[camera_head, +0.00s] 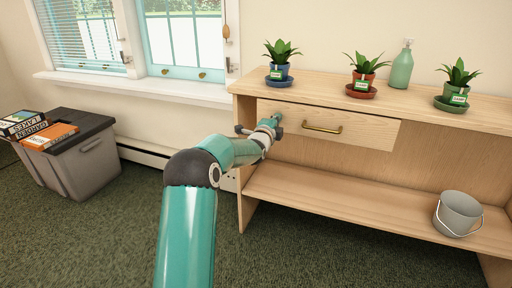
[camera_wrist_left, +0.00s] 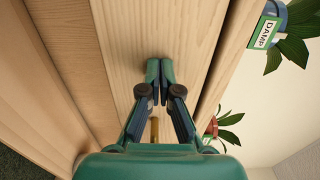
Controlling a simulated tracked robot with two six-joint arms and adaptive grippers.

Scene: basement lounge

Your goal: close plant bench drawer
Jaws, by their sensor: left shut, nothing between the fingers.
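The plant bench (camera_head: 440,112) is light wood, and its drawer (camera_head: 370,132) sits under the left part of the top. The drawer front has a brass handle (camera_head: 322,128). I cannot tell exactly how far the drawer stands out. My left gripper (camera_head: 277,119) is at the left part of the drawer front, left of the handle. In the left wrist view the gripper (camera_wrist_left: 160,68) is shut and empty, its tips over the drawer front (camera_wrist_left: 160,25), at or very near the wood. The handle (camera_wrist_left: 154,130) shows partly between the fingers. My right gripper is not in view.
On the bench top stand potted plants in blue (camera_head: 279,75), red (camera_head: 362,82) and green (camera_head: 455,96) pots, and a green bottle (camera_head: 401,69). A grey bucket (camera_head: 458,214) is on the lower shelf. A grey bin (camera_head: 88,160) with books (camera_head: 50,136) stands left. The carpet between is clear.

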